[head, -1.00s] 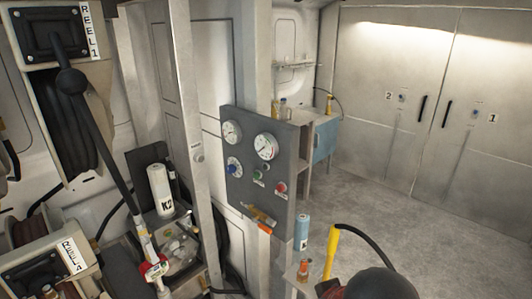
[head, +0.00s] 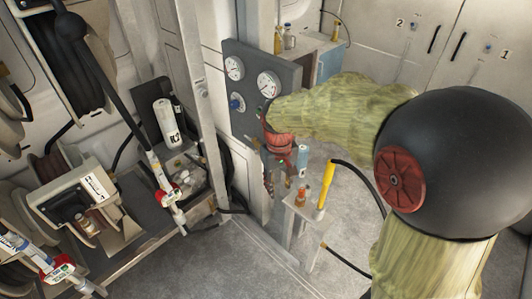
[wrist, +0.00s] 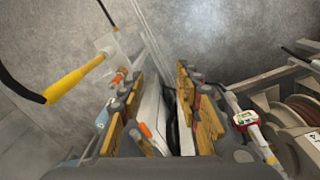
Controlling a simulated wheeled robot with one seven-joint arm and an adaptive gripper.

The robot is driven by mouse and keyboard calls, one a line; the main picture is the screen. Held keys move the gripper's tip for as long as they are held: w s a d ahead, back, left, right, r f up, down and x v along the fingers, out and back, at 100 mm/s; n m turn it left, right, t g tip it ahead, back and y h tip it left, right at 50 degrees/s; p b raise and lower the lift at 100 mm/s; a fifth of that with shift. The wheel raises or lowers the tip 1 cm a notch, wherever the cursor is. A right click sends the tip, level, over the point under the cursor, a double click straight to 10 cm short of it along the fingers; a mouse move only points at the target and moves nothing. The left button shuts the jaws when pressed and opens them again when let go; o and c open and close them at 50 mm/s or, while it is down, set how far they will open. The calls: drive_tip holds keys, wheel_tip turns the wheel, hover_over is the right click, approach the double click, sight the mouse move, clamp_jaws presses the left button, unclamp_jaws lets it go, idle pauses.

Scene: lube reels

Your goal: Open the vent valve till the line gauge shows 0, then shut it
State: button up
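The grey gauge panel (head: 250,60) carries two white dials, a smaller one (head: 234,68) and a larger one (head: 269,84), too small to read or tell which is the line gauge. A blue knob (head: 237,102) is below them. My arm reaches across from the right, and my gripper (head: 269,190) points down at the panel's lower front, hiding the valve area there in the head view. In the wrist view my gripper (wrist: 155,75) has its fingers apart. An orange lever end (wrist: 145,130) shows beside the left finger's inner side; I cannot tell whether they touch.
A small stand with a bottle (head: 301,195) and a yellow-handled hose tool (head: 326,184) is right of my gripper. A blue can (head: 302,158) is close by. A reel bench (head: 150,240) is at left. Open floor (head: 230,265) lies in front.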

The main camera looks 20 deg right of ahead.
drive_tip(key=w+f+n+h+p, duration=0.15)
drive_tip(key=w+f, duration=0.25)
drive_tip(key=w, duration=0.5)
drive_tip(key=w+f+n+y+p, duration=0.1)
drive_tip(key=w+f+p, duration=0.1)
drive_tip(key=w+f, duration=0.45)
drive_tip(key=w+d+r+n, duration=0.2)
drive_tip(key=w+r, duration=0.3)
drive_tip(key=w, duration=0.4)
drive_tip(key=shift+t+h, duration=0.4)
drive_tip(key=shift+h, duration=0.05)
drive_tip(key=shift+b+x, duration=0.85)
drive_tip(key=shift+x, duration=3.3)
drive_tip(key=shift+s+a, duration=0.15)
drive_tip(key=shift+c, duration=0.7)
clamp_jaws()
